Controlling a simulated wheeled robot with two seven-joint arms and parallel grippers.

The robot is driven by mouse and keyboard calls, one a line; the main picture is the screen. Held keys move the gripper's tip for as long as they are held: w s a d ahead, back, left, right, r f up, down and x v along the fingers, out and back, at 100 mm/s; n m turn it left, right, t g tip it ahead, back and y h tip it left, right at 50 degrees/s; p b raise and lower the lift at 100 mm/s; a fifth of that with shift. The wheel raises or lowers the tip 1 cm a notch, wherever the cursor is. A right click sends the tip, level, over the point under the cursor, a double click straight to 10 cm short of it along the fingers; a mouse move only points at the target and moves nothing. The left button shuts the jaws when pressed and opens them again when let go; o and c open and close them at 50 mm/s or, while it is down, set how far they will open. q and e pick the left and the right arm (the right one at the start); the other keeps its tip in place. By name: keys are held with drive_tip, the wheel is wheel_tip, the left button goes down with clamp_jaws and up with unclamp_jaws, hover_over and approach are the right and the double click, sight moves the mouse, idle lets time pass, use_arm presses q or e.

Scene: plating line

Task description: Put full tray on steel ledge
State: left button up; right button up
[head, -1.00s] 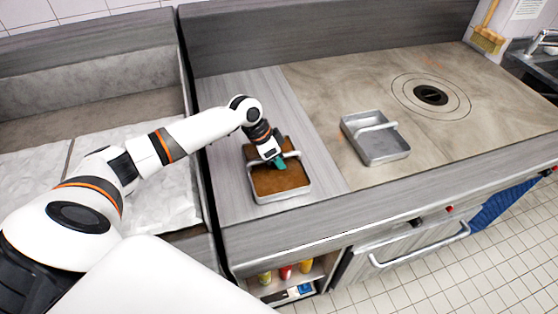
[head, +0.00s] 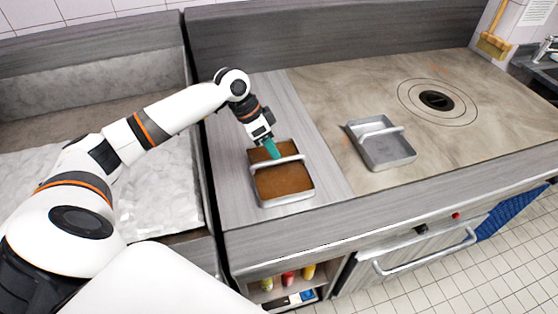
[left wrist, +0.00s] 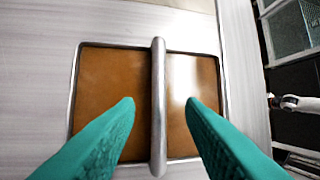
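The full tray (head: 263,202), a metal pan holding a flat brown filling, rests level on the brushed grey steel ledge (head: 237,197) left of the hotplate. Its bar handle (head: 287,160) spans the top; the handle also shows in the left wrist view (left wrist: 158,105). My left gripper (head: 271,148) is just above the tray near the handle. Its teal fingers (left wrist: 158,103) are open, one on each side of the handle, with clear gaps and nothing between them gripped. My right gripper is not in view.
An empty metal tray (head: 390,150) with a similar handle sits on the hotplate (head: 355,95), near its round burner (head: 436,99). Bare ledge lies behind and left of the full tray. A low shelf with bottles (head: 288,278) is under the counter front.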

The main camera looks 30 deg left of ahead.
use_arm(q)
drive_tip(key=shift+v, duration=2.05)
drive_tip(key=shift+d+f, duration=0.1)
